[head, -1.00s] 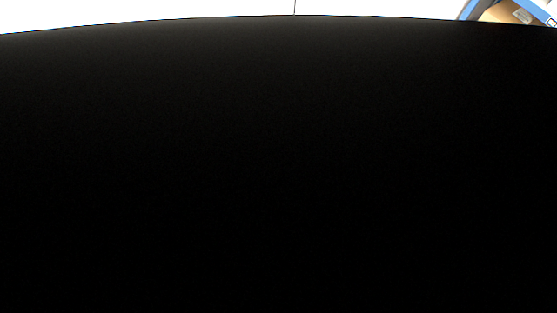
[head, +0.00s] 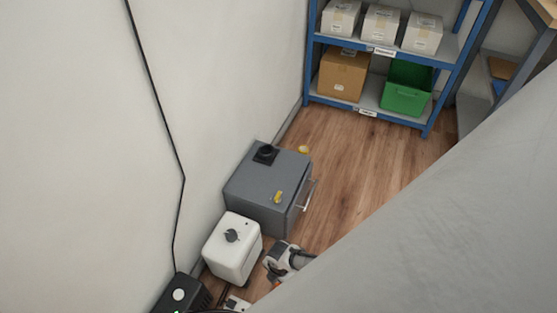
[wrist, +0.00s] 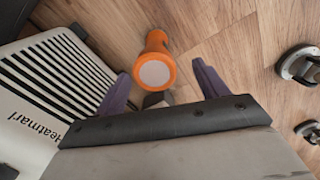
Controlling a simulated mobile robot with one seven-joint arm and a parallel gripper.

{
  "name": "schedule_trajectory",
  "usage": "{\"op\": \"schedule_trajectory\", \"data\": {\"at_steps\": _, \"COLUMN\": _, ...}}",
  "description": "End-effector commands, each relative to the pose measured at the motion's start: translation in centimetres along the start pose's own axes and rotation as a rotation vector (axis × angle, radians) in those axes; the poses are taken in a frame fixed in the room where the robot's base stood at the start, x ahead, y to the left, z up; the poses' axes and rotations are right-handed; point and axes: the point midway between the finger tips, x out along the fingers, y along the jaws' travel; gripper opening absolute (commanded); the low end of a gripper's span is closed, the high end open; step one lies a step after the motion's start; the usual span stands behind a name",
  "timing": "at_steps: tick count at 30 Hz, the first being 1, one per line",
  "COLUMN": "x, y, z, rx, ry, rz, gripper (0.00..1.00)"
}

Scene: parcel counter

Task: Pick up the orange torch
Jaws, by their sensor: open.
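The orange torch (wrist: 158,61) is in the upper middle of the wrist view, over the wood floor. Its round, pale end faces the camera. My gripper (wrist: 161,70) is open, with its two purple fingers apart on the left and right of the torch. I see no clear contact between the fingers and the torch. In the head view, a small orange patch (head: 276,284) shows low in the middle, partly hidden; I cannot tell whether it is the torch.
A white unit with a black grille (wrist: 62,75) stands close on the left in the wrist view. Metal fittings (wrist: 299,65) are at right. The head view shows a grey cabinet (head: 250,195), a white box (head: 225,255) and a blue shelf (head: 375,116).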

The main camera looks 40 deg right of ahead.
Motion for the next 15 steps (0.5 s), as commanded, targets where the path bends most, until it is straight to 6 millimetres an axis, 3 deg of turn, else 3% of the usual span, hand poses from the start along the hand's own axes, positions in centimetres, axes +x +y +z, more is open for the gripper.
{"op": "schedule_trajectory", "data": {"at_steps": 9, "x": 4.4, "y": 0.6, "z": 0.4, "rx": 0.0, "ry": 0.0, "rz": -0.001, "gripper": 0.72}}
{"op": "schedule_trajectory", "data": {"at_steps": 15, "x": 5.2, "y": 0.6, "z": 0.4, "rx": 0.0, "ry": 0.001, "rz": 0.0, "gripper": 0.72}}
